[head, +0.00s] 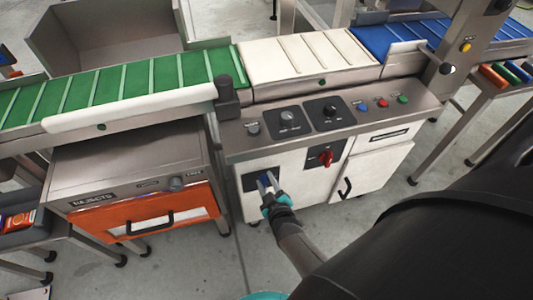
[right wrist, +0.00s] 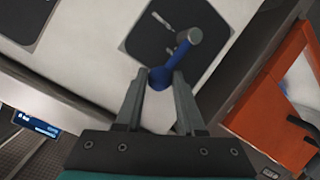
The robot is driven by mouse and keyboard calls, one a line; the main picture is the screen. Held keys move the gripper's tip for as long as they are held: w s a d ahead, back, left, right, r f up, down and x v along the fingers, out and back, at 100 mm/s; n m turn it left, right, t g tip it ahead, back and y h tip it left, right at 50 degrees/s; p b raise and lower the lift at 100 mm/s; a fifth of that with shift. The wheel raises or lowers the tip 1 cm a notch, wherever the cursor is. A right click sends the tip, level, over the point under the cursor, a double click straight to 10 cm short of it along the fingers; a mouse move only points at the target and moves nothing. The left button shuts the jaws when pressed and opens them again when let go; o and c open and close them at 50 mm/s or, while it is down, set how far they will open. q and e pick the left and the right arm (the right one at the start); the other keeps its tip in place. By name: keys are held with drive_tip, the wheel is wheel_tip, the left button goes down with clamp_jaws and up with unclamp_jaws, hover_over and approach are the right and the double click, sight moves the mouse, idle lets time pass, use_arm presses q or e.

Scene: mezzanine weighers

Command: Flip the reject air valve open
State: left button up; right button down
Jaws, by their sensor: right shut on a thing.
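The reject air valve is a blue lever (right wrist: 177,56) on a grey round pivot (right wrist: 188,36), set on a dark square plate (right wrist: 160,28) on the white cabinet front. In the right wrist view the lever slants from the pivot down to the left, and its rounded end sits between my fingertips. My right gripper (right wrist: 160,78) is shut on that end. In the head view my right gripper (head: 267,183) is at the dark plate on the cabinet's left part and hides most of the lever. My left gripper is not in view.
A red rotary switch (head: 325,158) sits on the cabinet to the right. The control panel (head: 240,142) above has knobs and coloured buttons. An orange-fronted rejects bin (head: 150,217) with a black handle stands close on the left. Conveyor belts run behind. Bare floor lies in front.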

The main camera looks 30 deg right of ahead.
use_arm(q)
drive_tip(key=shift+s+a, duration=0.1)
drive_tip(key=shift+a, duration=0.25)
use_arm(e)
drive_tip(key=shift+a+n, duration=0.25)
drive_tip(key=shift+n, duration=0.05)
drive_tip(key=c, duration=0.5)
unclamp_jaws()
